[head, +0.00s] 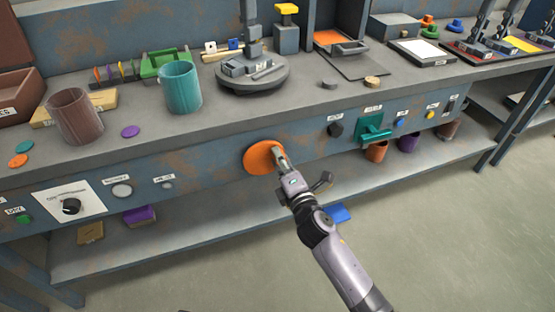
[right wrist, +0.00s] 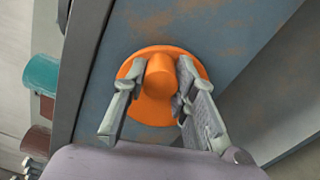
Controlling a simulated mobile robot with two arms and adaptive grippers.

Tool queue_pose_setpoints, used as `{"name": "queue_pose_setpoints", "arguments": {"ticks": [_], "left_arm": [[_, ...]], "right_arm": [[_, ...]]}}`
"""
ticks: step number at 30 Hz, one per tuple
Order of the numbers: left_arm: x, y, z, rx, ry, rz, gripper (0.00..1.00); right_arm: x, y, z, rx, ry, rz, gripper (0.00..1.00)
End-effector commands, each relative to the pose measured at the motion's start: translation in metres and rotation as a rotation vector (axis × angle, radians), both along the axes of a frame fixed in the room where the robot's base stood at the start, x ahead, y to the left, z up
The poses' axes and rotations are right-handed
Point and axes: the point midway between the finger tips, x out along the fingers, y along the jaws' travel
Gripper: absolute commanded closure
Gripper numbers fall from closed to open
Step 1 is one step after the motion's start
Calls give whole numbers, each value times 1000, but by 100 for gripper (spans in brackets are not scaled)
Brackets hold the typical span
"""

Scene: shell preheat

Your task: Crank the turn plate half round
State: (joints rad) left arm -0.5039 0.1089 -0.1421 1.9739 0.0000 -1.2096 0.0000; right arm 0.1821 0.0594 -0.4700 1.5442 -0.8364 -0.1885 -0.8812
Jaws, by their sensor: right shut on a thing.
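The orange crank disc (head: 258,158) is mounted on the front face of the bench. Its round orange knob (right wrist: 160,76) stands out from the disc in the right wrist view, where the disc's rim (right wrist: 153,115) shows below it. My right gripper (head: 279,155) is shut on the knob, one finger on each side of it. The dark round turn plate (head: 262,86) lies on the bench top above the crank, with grey blocks and a post standing on it. My left gripper is not in view.
A teal cup (head: 181,88) and a brown cup (head: 76,117) stand left of the turn plate. A white-plated dial (head: 72,206) is on the front panel at left, a green handle (head: 374,129) at right. A lower shelf (head: 215,225) runs beneath.

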Motion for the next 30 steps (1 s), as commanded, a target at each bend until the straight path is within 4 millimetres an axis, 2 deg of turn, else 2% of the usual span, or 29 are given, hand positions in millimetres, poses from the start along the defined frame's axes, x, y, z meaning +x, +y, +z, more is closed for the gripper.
{"name": "queue_pose_setpoints", "arguments": {"ticks": [1, 15, 30], "left_arm": [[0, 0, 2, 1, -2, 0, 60], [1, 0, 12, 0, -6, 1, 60], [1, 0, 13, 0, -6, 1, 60]], "right_arm": [[0, -2, -5, 42, 20, -4, 100], [1, -7, -19, 392, 135, -4, 100], [1, -6, -25, 520, 178, -3, 100]]}}
